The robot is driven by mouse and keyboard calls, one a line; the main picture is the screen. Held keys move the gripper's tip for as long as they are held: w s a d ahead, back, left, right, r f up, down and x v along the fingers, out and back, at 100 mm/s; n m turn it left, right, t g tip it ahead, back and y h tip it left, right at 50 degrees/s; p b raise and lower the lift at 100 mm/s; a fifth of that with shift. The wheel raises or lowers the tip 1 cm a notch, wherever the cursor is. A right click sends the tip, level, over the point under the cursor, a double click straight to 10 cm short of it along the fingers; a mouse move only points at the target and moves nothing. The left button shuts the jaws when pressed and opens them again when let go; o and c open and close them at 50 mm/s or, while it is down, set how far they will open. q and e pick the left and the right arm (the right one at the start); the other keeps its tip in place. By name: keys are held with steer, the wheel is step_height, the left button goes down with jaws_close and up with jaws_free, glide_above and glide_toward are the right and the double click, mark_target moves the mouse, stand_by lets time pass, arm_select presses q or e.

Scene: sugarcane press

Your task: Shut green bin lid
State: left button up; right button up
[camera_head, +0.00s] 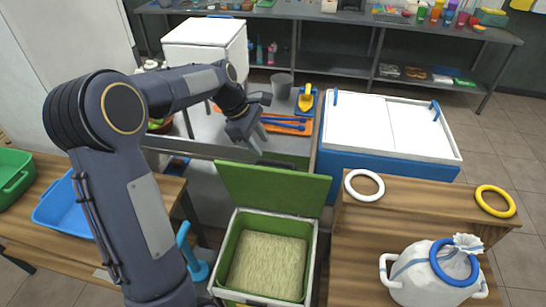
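The green bin (228,250) stands at the bottom centre, with pale grainy stuff filling much of its inside. Its green lid (275,190) is open and stands up at the back edge of the bin, leaning back. My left gripper (262,145) points down just behind and above the lid's top edge, apart from it as far as I can see. Its fingers are small and dark, and their gap is not clear. I see nothing held in it. My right gripper is not in view.
A wooden table (360,235) at right holds a white sack (430,277), a white ring (364,185) and a yellow ring (495,201). A blue chest with white lids (385,125) stands behind. A grey counter with an orange tray (290,124) lies beyond the gripper.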

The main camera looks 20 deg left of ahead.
mark_target(276, 162)
arm_select(q)
steer(key=w+f, duration=0.1)
steer(key=w+f+n, duration=0.1)
steer(key=w, duration=0.1)
steer(key=shift+n+g, duration=0.3)
steer(key=shift+w+f, duration=0.2)
steer(key=shift+f, duration=0.2)
steer(key=p+x, duration=0.1)
steer(key=x, duration=0.6)
steer(key=shift+f, duration=0.1)
jaws_close()
